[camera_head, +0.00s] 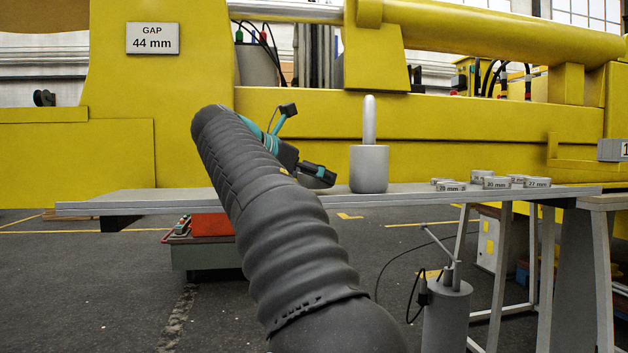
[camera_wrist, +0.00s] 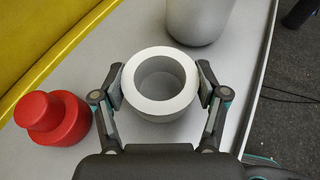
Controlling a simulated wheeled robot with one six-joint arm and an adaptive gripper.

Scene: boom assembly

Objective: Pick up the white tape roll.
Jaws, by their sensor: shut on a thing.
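The white tape roll (camera_wrist: 160,106) is a thick white ring in the middle of the wrist view, seen from above with its hole facing the camera. My gripper (camera_wrist: 160,88) is shut on it, with one finger pad against its left side and one against its right. I cannot tell whether the roll touches the table or hangs just above it. In the head view my arm hides the roll.
A red stepped piece (camera_wrist: 55,117) stands on the grey table (camera_wrist: 240,75), close to my left finger. A grey cylinder (camera_head: 369,170) with an upright rod stands on the table, just beyond the roll. Several labelled grey rings (camera_head: 497,183) lie farther right. Yellow machinery (camera_head: 310,112) rises behind.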

